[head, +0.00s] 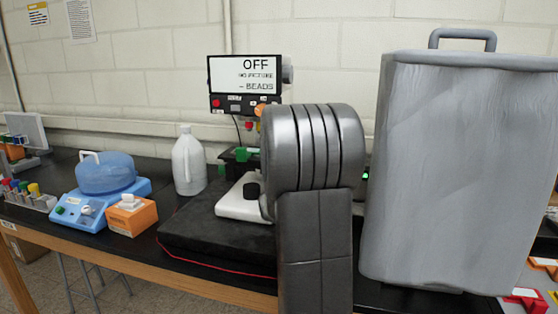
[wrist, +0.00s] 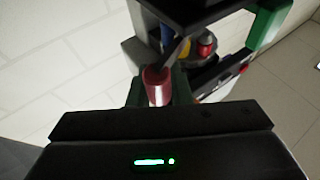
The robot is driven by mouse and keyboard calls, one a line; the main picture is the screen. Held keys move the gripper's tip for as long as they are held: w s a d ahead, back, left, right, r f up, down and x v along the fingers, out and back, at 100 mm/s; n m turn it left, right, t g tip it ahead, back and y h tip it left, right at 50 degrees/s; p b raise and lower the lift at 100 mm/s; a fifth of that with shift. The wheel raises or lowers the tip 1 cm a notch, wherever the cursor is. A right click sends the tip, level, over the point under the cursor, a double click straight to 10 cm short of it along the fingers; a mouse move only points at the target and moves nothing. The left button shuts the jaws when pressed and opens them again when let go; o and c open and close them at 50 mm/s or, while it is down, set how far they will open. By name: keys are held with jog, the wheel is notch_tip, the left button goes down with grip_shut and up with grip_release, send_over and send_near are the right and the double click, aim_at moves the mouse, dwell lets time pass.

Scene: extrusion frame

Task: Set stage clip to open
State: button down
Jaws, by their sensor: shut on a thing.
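A microscope (head: 240,207) with a pale base and black knob stands on a dark pad; my arm hides much of it. In the wrist view, a red grip on a thin metal lever (wrist: 157,82) sits between the green fingers of my gripper (wrist: 158,92). The gripper is shut on this red grip, which appears to be the stage clip's handle. The lever runs up towards the dark stage (wrist: 190,10). Whether the clip is open or closed cannot be told. In the head view, my arm hides the clip.
A screen (head: 243,75) above the microscope reads "OFF", "NO PICTURE" and "BEADS". A white jug (head: 188,162), an orange box (head: 131,216) and a blue device (head: 95,208) stand to the left. A large grey case (head: 450,170) fills the right side.

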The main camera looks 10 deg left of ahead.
jog(key=h, duration=0.1)
jog(key=m+t+h+b, duration=0.1)
jog(key=shift+s+a+f+m+t+h+b, duration=0.15)
jog(key=shift+s+m+t+h+b, duration=0.15)
jog(key=shift+h, duration=0.1)
jog(key=shift+s+a+r+m+t+h+p, duration=0.2)
jog(key=shift+m+h, duration=0.7)
jog(key=shift+h, duration=0.85)
jog(key=shift+s+f+m+t+h+p, duration=0.15)
jog(key=shift+m+t+h+p, duration=0.2)
jog(key=shift+m+h, duration=0.95)
jog(key=shift+s+a+r+m+t+h+p, duration=0.2)
jog(key=shift+m+h, duration=0.3)
jog(key=shift+h, duration=1.65)
jog(key=shift+d+h, duration=0.1)
jog(key=shift+h, duration=0.3)
jog(key=c, duration=1.3)
grip_release()
jog(key=shift+s+f, duration=0.1)
jog(key=shift+f, duration=0.05)
